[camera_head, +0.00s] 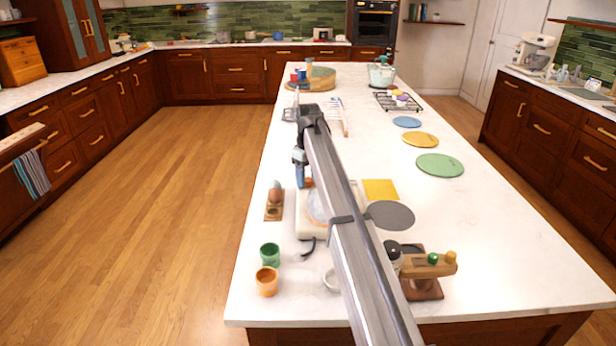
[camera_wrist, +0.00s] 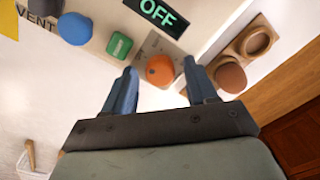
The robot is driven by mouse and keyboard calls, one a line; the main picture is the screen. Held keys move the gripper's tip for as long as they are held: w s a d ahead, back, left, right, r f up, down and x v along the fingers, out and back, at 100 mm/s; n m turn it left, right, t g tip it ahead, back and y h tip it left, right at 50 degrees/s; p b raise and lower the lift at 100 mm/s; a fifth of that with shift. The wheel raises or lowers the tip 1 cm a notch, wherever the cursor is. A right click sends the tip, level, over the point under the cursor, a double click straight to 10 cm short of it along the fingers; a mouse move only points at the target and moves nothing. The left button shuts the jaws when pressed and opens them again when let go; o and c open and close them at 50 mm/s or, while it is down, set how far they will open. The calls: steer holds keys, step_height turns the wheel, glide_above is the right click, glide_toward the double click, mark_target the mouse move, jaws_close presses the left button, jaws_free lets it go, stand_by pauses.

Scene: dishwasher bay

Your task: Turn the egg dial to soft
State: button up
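The white egg cooker (camera_head: 306,226) stands on the island, partly hidden behind my arm. Its orange dial (camera_wrist: 160,70) shows in the wrist view on a grey plate beside a display (camera_wrist: 161,14) reading OFF in green. The dial is also seen in the head view (camera_head: 308,183). My gripper (camera_wrist: 159,68) is open, its two blue fingers apart on either side of the dial in the picture. A gap shows on both sides, and it looks empty. In the head view my gripper (camera_head: 301,181) points down at the cooker's far edge. The dial's marks are not readable.
A green button (camera_wrist: 119,46), a blue knob (camera_wrist: 75,28) and lettering "VENT" lie left of the dial. A wooden holder (camera_head: 274,211) with a brown egg stands left of the cooker. Green (camera_head: 270,255) and orange (camera_head: 267,281) cups stand nearer.

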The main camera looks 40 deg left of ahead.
steer(key=c, duration=0.9)
steer(key=shift+c, duration=0.2)
steer(key=m, duration=0.5)
steer(key=shift+m, duration=0.4)
steer(key=m, duration=0.5)
steer(key=shift+m, duration=0.4)
steer(key=o, duration=1)
steer(key=shift+o, duration=0.2)
